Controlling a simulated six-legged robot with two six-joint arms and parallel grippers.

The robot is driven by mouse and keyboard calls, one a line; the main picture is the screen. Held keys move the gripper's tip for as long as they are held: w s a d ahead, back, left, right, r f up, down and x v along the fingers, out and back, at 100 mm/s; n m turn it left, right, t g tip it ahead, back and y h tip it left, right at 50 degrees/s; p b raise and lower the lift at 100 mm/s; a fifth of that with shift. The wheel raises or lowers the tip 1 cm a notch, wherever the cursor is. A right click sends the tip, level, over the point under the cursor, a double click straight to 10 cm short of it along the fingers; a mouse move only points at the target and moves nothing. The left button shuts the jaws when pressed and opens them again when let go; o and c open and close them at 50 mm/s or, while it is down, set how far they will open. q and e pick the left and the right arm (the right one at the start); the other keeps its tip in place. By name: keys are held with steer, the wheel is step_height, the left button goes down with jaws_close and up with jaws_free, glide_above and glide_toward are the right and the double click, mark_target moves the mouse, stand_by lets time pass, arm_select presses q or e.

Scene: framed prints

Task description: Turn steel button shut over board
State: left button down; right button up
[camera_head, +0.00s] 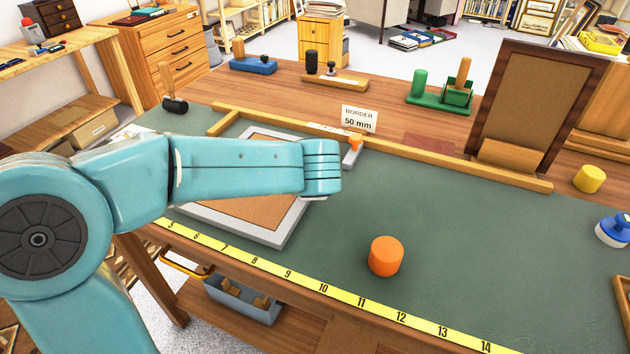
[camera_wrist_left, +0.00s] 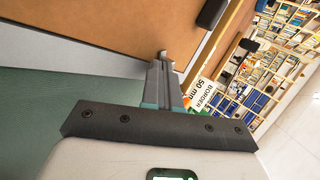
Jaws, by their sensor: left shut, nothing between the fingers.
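A brown board (camera_head: 262,208) lies in a pale grey frame (camera_head: 277,238) on the green mat, partly covered by my left arm. In the left wrist view the brown board (camera_wrist_left: 110,22) fills the top, with a grey frame rail below it. My left gripper (camera_wrist_left: 163,66) is shut and empty, its fingertips at the board's edge beside the rail; I cannot tell whether they touch. In the head view my left arm hides the fingers. I cannot make out the steel button for certain; it may be hidden by the fingers. My right gripper is not in view.
A wooden fence (camera_head: 440,163) runs behind the frame, with a "BORDER 50 mm" card (camera_head: 359,119) there. A small orange-topped grey piece (camera_head: 353,150) stands beside my wrist. An orange cylinder (camera_head: 385,256) stands on the mat. A yellow rule (camera_head: 330,291) lines the front edge. The mat's right is mostly clear.

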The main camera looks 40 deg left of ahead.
arm_select(q)
steer(key=a+m+t+h, duration=0.1)
steer(key=m+h, duration=0.1)
steer(key=m, duration=0.1)
steer(key=shift+a, duration=0.1)
steer(key=shift+w+d+b, duration=0.3)
steer(key=shift+w+d, duration=0.15)
steer(key=shift+w, duration=0.25)
steer(key=shift+s+f, duration=0.1)
